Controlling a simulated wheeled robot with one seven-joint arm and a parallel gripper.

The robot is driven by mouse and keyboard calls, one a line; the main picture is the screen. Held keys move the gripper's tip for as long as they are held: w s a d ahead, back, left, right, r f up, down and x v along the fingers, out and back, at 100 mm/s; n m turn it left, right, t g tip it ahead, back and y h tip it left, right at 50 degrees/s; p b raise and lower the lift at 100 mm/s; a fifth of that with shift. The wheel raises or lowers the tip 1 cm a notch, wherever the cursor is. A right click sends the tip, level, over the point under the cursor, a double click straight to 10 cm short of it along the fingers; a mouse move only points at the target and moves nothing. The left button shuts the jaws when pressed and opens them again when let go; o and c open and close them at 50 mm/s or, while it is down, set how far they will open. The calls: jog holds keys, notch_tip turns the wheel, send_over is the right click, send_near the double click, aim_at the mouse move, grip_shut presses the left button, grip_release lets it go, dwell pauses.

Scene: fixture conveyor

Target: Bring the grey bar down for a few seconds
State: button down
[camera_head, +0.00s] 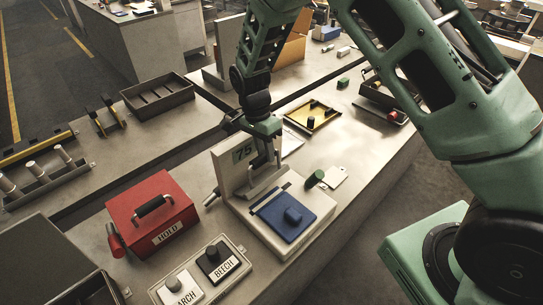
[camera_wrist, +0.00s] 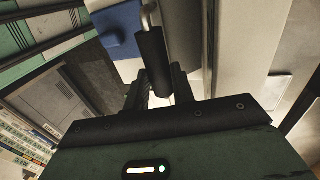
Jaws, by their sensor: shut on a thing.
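The white fixture (camera_head: 226,158) marked 75 stands on the bench in the head view, with a blue block (camera_head: 290,216) on its base. My gripper (camera_head: 266,158) reaches down in front of its upright plate. In the wrist view my gripper (camera_wrist: 160,88) is shut on the dark grey bar (camera_wrist: 153,58), whose cylindrical grip lies between the fingers and joins a thin metal rod. The blue block also shows in the wrist view (camera_wrist: 119,28), beyond the bar. My gripper and arm hide part of the bar in the head view.
A red box (camera_head: 152,212) marked HOLD stands left of the fixture. A panel with a BEECH button (camera_head: 216,262) and a LARCH button (camera_head: 180,288) is at the front.

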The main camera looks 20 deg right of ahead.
jog(key=shift+w+a, duration=0.25)
jog(key=shift+w, duration=0.3)
jog(key=c, duration=1.2)
grip_release()
jog(key=shift+f, duration=0.15)
jog(key=shift+o, duration=0.2)
jog(key=shift+w+r, duration=0.15)
jog(key=shift+r, duration=0.1)
